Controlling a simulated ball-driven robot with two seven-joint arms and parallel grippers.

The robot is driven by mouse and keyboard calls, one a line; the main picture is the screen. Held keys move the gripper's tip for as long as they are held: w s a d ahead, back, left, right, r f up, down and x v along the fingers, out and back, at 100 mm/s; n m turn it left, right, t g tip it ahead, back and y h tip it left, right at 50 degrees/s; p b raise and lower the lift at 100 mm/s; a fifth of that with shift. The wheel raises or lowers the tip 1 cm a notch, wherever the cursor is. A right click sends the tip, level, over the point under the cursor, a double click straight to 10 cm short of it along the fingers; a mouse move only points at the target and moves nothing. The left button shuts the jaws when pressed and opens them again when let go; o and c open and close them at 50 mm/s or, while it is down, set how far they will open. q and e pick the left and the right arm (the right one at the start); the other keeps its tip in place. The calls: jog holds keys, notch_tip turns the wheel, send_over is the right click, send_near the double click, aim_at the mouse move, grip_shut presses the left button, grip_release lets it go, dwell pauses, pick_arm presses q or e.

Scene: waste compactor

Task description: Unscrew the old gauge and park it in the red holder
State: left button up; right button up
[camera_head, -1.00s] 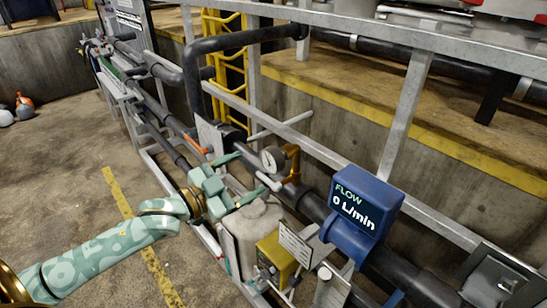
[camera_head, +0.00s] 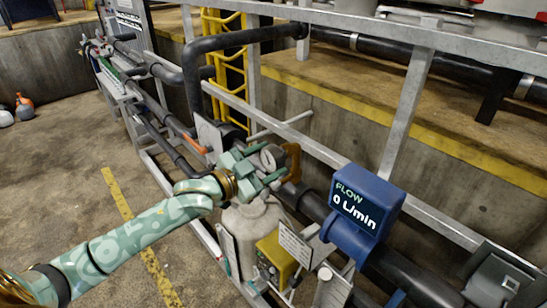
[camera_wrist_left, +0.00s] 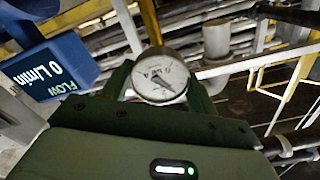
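The old gauge (camera_head: 269,155) has a round white dial and sits by a brass-coloured fitting (camera_head: 292,162) on the dark pipe. In the left wrist view its dial (camera_wrist_left: 160,76) faces me between the green fingers. My left gripper (camera_head: 268,163) is open, with one finger on each side of the gauge. I cannot tell whether either finger touches it. The gripper partly hides the gauge in the head view. I cannot make out the red holder for certain in these views. My right gripper is not in view.
A blue flow meter (camera_head: 362,210) reading 0 L/min stands on the pipe to the right. A pale tank (camera_head: 254,222) and a yellow box (camera_head: 275,258) are below the gripper. A metal rail (camera_head: 310,142) runs behind the gauge.

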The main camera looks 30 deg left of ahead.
pick_arm(q)
jog(key=shift+c, duration=1.2)
jog(key=shift+r+n+p, duration=0.15)
jog(key=shift+n+p, duration=0.45)
jog(key=shift+p, duration=0.2)
jog(key=n+p, duration=0.2)
jog(key=shift+n+p, duration=0.35)
jog(key=shift+n, duration=0.05)
jog(key=shift+n+p, duration=0.4)
jog(key=shift+n, duration=0.1)
